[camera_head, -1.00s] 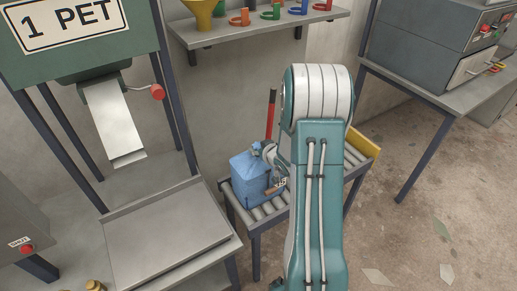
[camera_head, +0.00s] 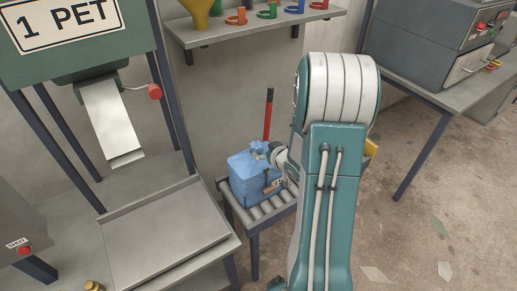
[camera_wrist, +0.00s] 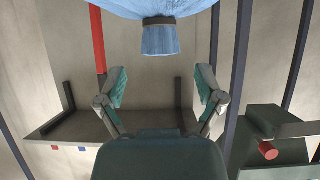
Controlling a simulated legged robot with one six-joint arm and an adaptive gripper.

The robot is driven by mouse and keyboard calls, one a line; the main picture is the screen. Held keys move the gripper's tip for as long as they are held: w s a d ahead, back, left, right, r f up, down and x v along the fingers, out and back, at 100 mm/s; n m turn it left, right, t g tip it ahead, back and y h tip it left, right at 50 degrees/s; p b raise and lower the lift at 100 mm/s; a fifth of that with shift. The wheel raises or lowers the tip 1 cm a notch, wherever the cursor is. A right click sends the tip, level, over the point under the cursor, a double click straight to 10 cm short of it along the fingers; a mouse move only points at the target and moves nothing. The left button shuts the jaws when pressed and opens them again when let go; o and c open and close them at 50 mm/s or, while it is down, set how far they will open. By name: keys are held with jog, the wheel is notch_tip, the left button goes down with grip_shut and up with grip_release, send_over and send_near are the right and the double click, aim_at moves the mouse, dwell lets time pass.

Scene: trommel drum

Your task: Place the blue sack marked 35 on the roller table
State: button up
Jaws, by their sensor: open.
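The blue sack (camera_head: 248,183) stands upright on the left part of the roller table (camera_head: 258,217) in the head view. A small tag hangs on its right side, too small to read. My gripper (camera_head: 270,152) is beside the top of the sack, to its right, partly hidden behind my arm. In the wrist view my gripper (camera_wrist: 160,87) is open, with its two fingers wide apart and nothing between them. The sack's tied neck (camera_wrist: 161,38) shows beyond the fingertips at the top of that view, apart from them.
A red pole (camera_head: 268,115) stands behind the sack. A steel bench (camera_head: 165,240) and green frame with a chute (camera_head: 112,118) are at left. A shelf (camera_head: 260,27) with coloured items is above. A side table with a grey machine (camera_head: 425,45) is at right.

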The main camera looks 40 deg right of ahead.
jog(key=s+a+r+g+h, duration=0.2)
jog(key=s+a+r, duration=0.25)
jog(key=r, duration=0.35)
jog(key=s+a+r+g+h, duration=0.1)
jog(key=s+a+r, duration=0.2)
jog(key=a+r, duration=0.4)
jog(key=s+a+r+n+g+y, duration=0.1)
jog(key=s+a+r+g+y, duration=0.2)
jog(key=s+a, duration=1)
notch_tip(320, 180, up, 2)
jog(key=shift+s+a+r+g+y, duration=0.2)
jog(key=shift+s+g+y, duration=0.1)
jog(key=shift+s+y, duration=0.25)
jog(key=shift+d, duration=0.1)
